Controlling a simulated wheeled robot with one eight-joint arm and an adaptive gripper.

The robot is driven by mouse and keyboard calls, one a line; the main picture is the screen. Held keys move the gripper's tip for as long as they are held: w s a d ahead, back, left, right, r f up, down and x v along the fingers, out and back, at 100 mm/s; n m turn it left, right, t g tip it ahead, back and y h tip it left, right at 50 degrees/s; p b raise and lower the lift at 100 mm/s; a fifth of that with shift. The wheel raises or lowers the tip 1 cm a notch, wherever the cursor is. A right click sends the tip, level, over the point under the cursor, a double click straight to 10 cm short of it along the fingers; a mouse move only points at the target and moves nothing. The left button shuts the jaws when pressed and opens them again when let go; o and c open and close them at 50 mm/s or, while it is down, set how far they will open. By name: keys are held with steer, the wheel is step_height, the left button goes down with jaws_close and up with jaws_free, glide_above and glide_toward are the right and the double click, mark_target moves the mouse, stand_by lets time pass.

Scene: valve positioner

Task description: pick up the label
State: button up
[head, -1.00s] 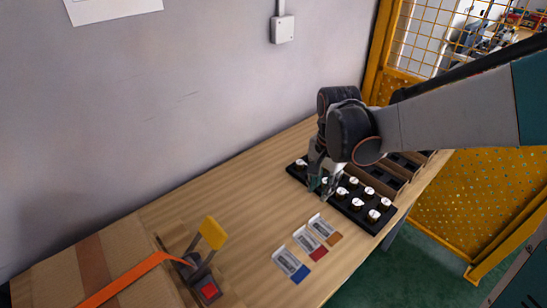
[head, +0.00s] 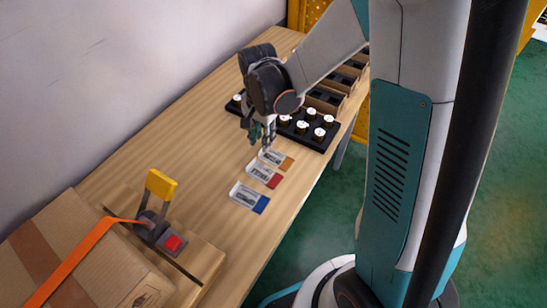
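Three flat labels lie in a row on the wooden table: one with a blue end (head: 249,197), one with a red end (head: 264,174) and one with an orange end (head: 276,159). My gripper (head: 260,142) points down just beyond the orange-ended label, close to the near edge of the black tray. Its fingers look apart with nothing seen between them. At this size I cannot tell its exact height above the table.
A black tray (head: 318,146) with several white-topped round parts sits behind the labels, with open brown bins (head: 326,101) beyond. A strapped cardboard box (head: 75,262) and a yellow-handled clamp (head: 160,186) are at the lower left. Bare table lies left of the labels.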

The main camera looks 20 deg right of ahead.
mark_target(263, 153)
steer(key=f, duration=0.1)
steer(key=f+b, duration=0.1)
steer(key=f, duration=0.1)
steer(key=f+b, duration=0.1)
steer(key=f, duration=0.1)
steer(key=shift+w+d, duration=0.15)
steer(key=shift+w, duration=0.1)
steer(key=shift+r, duration=0.1)
jaws_close()
